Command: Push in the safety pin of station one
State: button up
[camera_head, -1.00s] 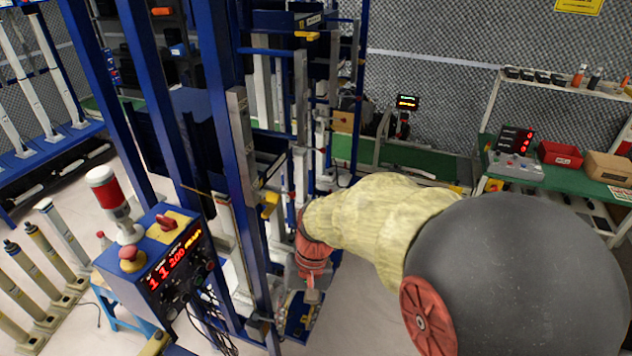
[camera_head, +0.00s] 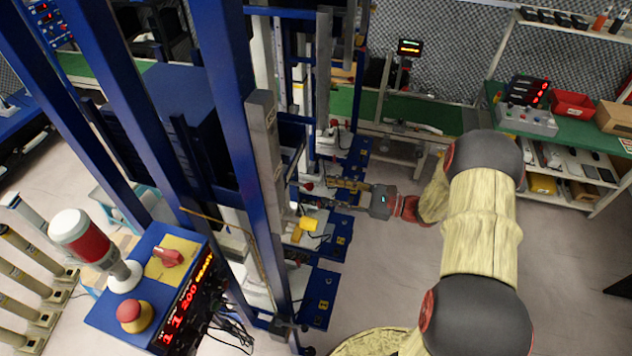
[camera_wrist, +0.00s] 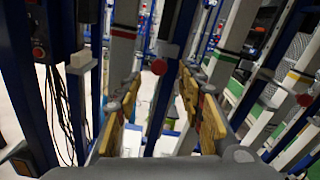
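My gripper (camera_head: 328,194) reaches left from the arm into the row of blue-framed stations. Its two yellow finger pads are spread, with nothing between them. In the wrist view the open gripper (camera_wrist: 160,88) frames a round red knob (camera_wrist: 159,67), which lies beyond the fingertips and apart from them. This knob looks like a safety pin's head, but I cannot tell which station it belongs to. In the head view a small red knob (camera_head: 308,186) shows just left of the fingertips. The pin's shaft is hidden.
Blue posts (camera_head: 235,110) and a grey column (camera_head: 265,150) stand left of my gripper. A yellow handle (camera_head: 306,228) sits just below it. A control box (camera_head: 150,290) with red lamp stands front left. Floor right of the stations is open. A green bench (camera_head: 590,135) stands behind.

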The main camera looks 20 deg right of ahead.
aim_at(311, 186)
jog(key=x, duration=0.7)
jog(key=shift+f, duration=0.1)
jog(key=shift+c, duration=0.6)
grip_shut()
